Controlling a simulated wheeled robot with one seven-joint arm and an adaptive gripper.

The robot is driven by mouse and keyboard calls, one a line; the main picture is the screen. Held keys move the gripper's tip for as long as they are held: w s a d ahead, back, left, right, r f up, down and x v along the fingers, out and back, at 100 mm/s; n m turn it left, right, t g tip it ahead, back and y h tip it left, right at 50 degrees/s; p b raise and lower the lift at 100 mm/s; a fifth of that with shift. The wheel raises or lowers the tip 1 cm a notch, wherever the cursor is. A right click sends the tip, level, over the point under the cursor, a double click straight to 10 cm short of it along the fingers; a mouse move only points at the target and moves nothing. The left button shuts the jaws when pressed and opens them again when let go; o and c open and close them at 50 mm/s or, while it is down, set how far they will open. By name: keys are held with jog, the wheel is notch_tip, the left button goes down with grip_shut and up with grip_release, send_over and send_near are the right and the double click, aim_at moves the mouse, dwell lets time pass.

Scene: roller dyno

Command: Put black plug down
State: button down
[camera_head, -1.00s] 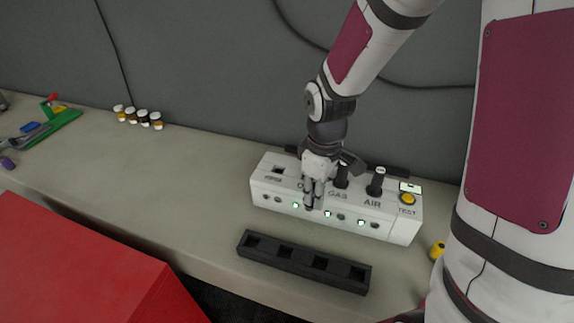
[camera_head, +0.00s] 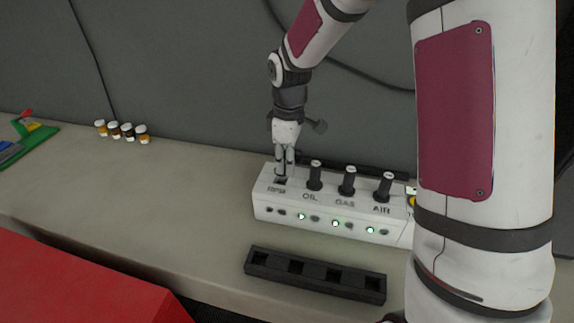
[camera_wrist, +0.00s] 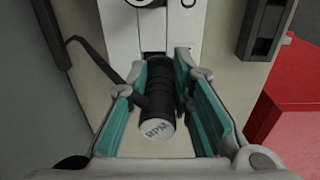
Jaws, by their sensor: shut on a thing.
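The black plug (camera_wrist: 160,95), its pale end cap lettered RPM, is between the green-padded fingers of my gripper (camera_wrist: 170,112) in the wrist view. My gripper is shut on it. In the head view my gripper (camera_head: 284,170) points down at the RPM place, at the left end of the white box (camera_head: 325,218). The dark RPM socket (camera_head: 281,181) shows directly under the fingertips. The fingers mostly hide the plug there, and I cannot tell whether its lower end is inside the socket.
Black plugs stand upright at OIL (camera_head: 315,176), GAS (camera_head: 347,181) and AIR (camera_head: 387,187). An empty-looking black rack (camera_head: 315,276) lies in front of the box. Small jars (camera_head: 121,131) stand at left. The bench between is clear. A red cabinet (camera_head: 75,265) is at lower left.

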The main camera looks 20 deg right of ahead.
jog(key=shift+w, duration=1)
jog(key=f, duration=0.3)
jog(key=shift+s+d+p, duration=0.15)
jog(key=shift+d+p, duration=0.15)
jog(key=shift+p, duration=0.1)
jog(key=shift+d+f, duration=0.15)
jog(key=c, duration=1.5)
grip_release()
jog(key=shift+o, duration=0.4)
jog(key=shift+w+f, duration=0.1)
jog(key=shift+w, duration=0.1)
